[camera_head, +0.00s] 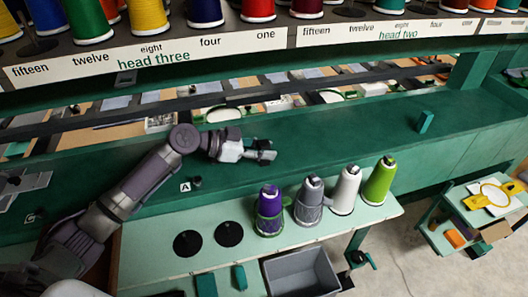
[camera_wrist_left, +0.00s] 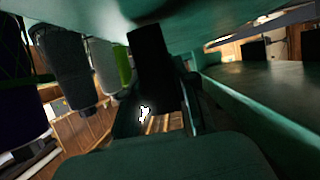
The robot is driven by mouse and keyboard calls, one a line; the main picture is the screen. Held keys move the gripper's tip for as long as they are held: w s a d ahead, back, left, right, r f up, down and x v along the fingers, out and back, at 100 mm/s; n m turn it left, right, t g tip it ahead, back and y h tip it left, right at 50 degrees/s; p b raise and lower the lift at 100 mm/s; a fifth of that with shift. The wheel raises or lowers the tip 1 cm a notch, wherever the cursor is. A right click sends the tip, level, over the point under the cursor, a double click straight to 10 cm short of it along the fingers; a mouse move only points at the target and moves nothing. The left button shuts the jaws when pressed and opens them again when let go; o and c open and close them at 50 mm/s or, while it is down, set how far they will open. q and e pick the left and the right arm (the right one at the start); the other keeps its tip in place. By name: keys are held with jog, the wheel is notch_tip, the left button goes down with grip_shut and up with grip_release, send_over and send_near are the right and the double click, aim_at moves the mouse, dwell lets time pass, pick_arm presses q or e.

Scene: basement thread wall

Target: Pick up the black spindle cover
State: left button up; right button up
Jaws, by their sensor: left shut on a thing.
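My left gripper (camera_head: 262,152) is above the green machine ledge, right of the letter A label. It is shut on a small dark piece that looks like the black spindle cover, hard to tell apart from the dark fingers. In the left wrist view a black block (camera_wrist_left: 150,60) stands in the middle, and I cannot tell whether it is the cover or a finger. A small black knob (camera_head: 197,182) sits beside the A label on the ledge, left of and below the gripper. My right gripper is not in view.
Purple (camera_head: 270,202), grey (camera_head: 310,197), white (camera_head: 346,188) and green (camera_head: 380,180) thread cones stand on the pale shelf. Two black discs (camera_head: 187,243) (camera_head: 229,234) lie left of them. A grey bin (camera_head: 302,272) is below. The ledge right of the gripper is mostly clear, with a green block (camera_head: 425,121).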

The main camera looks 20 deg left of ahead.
aim_at(267, 143)
pick_arm(q)
jog(key=r, duration=0.2)
jog(key=d+r+b, duration=0.1)
jog(key=r, duration=0.1)
jog(key=d+r+b, duration=0.2)
jog(key=d+r, duration=0.4)
jog(key=d, duration=0.4)
jog(key=shift+s+d+r, duration=0.2)
jog(key=shift+s+d, duration=0.15)
jog(key=shift+s, duration=0.05)
jog(key=shift+f, duration=0.1)
